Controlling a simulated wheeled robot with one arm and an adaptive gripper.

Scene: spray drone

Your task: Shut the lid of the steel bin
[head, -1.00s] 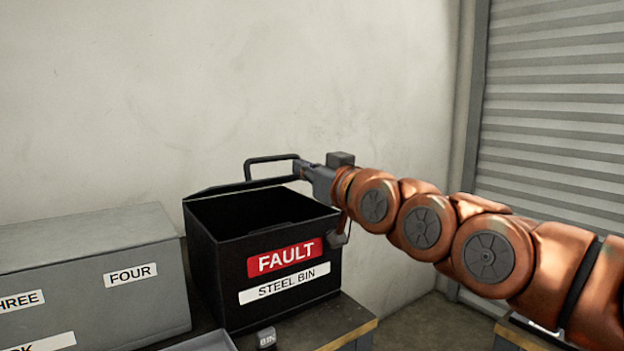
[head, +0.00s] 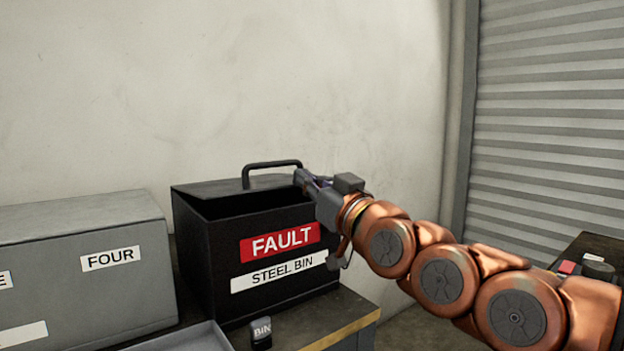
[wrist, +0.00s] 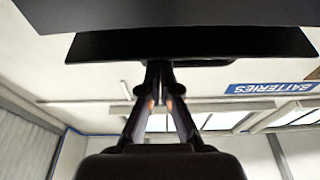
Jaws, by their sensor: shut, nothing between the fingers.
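The black steel bin (head: 262,290) stands on a bench in the head view, with red FAULT and white STEEL BIN labels on its front. Its lid (head: 222,188) is partly open. Its top face shows, and a dark gap runs below its front edge. A looped handle (head: 272,164) stands up from the lid. My gripper (head: 300,178) is shut and empty at the lid's right side, by the handle's right end. In the wrist view the closed fingertips (wrist: 158,70) reach to the edge of a dark panel (wrist: 190,45). I cannot tell whether they touch it.
A grey box (head: 90,265) labelled FOUR stands just left of the bin. A small block marked BIN (head: 261,332) and a grey tray (head: 195,338) are in front. A wall is behind, with a roller shutter (head: 548,130) at right.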

